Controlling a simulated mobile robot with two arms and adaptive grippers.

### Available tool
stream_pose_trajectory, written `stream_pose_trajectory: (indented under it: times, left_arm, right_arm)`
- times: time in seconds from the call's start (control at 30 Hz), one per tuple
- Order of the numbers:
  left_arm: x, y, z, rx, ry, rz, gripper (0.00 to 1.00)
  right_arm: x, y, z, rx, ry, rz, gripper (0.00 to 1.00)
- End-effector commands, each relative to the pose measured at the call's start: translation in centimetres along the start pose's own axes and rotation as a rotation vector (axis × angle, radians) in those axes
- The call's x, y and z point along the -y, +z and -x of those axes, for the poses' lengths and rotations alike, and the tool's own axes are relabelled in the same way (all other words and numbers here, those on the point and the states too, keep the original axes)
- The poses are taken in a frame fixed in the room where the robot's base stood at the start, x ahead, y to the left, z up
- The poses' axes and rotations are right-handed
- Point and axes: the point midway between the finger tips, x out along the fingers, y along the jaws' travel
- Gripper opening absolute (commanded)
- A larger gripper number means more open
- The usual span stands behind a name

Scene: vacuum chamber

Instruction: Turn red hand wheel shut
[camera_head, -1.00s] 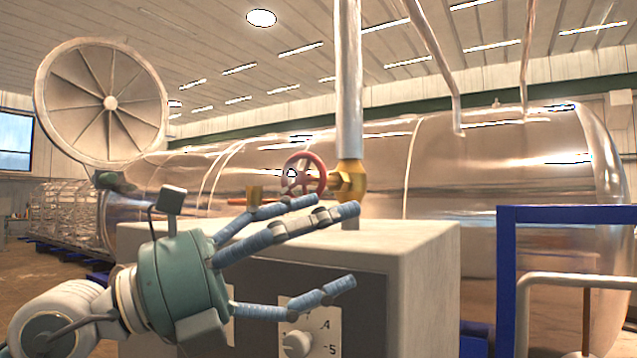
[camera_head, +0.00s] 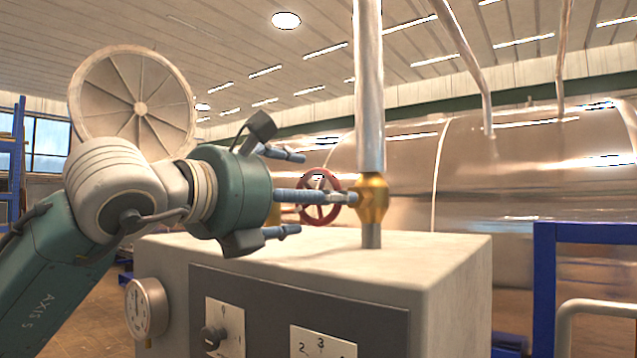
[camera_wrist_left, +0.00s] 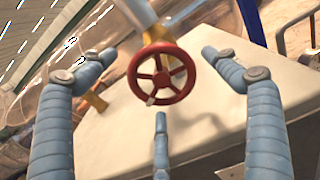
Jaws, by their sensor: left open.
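The red hand wheel (camera_head: 321,196) is on a brass valve body (camera_head: 372,199) on a vertical metal pipe above a grey cabinet. In the head view a finger of my left gripper (camera_head: 300,196) crosses in front of part of the wheel. In the left wrist view the whole wheel (camera_wrist_left: 161,75) shows face-on with its spokes, ahead of the open blue fingers. Two fingers are spread to its left and right, and one is below it. The wheel is not gripped; I see no clear contact. My right gripper is not in view.
The cabinet's pale top (camera_head: 440,250) lies under the gripper. The metal pipe (camera_head: 368,80) rises behind the wheel. A blue frame (camera_head: 545,285) stands at the right, and a large shiny tank (camera_head: 520,170) fills the background.

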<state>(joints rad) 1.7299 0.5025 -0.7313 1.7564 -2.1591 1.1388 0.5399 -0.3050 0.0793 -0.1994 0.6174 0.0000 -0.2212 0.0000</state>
Motion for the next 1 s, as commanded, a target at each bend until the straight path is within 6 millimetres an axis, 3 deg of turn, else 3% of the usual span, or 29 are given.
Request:
stream_pose_trajectory:
  times: [0.2, 0.5, 0.57, 0.73, 1.0]
  left_arm:
    - [0.0, 0.1, -2.1, 0.0, -0.001, 0.0, 0.88]
    - [0.0, -0.1, -2.4, 0.001, -0.001, 0.0, 0.88]
    - [0.0, -0.1, -2.4, 0.001, -0.001, 0.0, 0.8]
    - [0.0, 0.0, -2.4, 0.002, -0.001, 0.0, 0.46]
    - [0.1, 0.1, -2.3, 0.004, -0.001, -0.015, 0.45]
  right_arm:
    - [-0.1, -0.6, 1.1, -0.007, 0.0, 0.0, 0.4]
    - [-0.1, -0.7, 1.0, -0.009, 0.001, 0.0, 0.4]
    - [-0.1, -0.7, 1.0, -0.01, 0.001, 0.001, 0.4]
    - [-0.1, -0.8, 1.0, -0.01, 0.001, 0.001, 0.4]
    - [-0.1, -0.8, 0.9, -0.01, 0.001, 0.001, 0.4]
